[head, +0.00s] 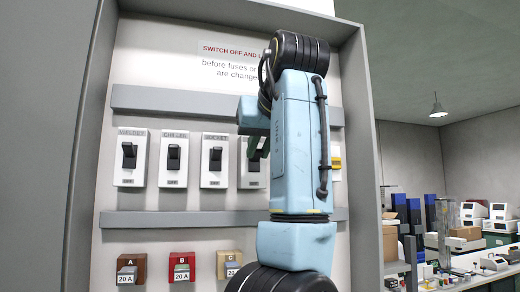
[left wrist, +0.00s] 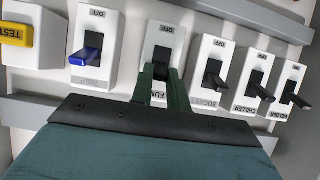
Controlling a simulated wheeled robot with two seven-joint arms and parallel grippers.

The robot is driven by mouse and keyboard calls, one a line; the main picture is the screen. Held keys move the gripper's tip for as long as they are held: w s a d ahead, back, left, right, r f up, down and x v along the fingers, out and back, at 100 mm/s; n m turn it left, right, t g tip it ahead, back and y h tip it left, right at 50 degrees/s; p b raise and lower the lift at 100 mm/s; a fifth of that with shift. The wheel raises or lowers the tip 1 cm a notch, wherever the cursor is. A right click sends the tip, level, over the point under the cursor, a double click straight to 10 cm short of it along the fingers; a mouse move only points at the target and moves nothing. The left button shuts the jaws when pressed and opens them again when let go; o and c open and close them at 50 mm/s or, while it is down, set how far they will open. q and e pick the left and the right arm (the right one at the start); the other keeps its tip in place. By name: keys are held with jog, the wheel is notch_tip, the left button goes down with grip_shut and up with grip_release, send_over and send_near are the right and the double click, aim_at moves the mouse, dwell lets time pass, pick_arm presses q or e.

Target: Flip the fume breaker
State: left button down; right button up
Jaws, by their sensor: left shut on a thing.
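The fume breaker is a white box with a dark lever, fourth from the left in the head view (head: 247,181). It also shows in the left wrist view (left wrist: 176,34), upside down, with its name partly covered. My left gripper (left wrist: 162,74) has its green fingers on either side of this breaker's lever and is shut on it. In the head view the left gripper (head: 256,150) is partly hidden by my blue arm, which also covers the breaker's right side. The lever's exact position is hard to tell behind the fingers. My right gripper is not in view.
The welder (head: 130,158), chiller (head: 173,160) and socket (head: 214,161) breakers stand in a row to the left. The left wrist view shows a blue-levered breaker (left wrist: 95,30) and a yellow TEST piece (left wrist: 16,34). Fuses (head: 182,267) sit below a grey rail (head: 165,219).

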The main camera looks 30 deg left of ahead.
pick_arm(q)
jog(key=shift+r, duration=0.1)
dwell(0.3)
jog(key=c, duration=1.4)
grip_release()
jog(key=shift+o, duration=0.2)
jog(key=b+v, duration=0.5)
jog(key=v, duration=0.8)
jog(key=shift+b, duration=0.3)
jog(key=shift+d+r, duration=0.1)
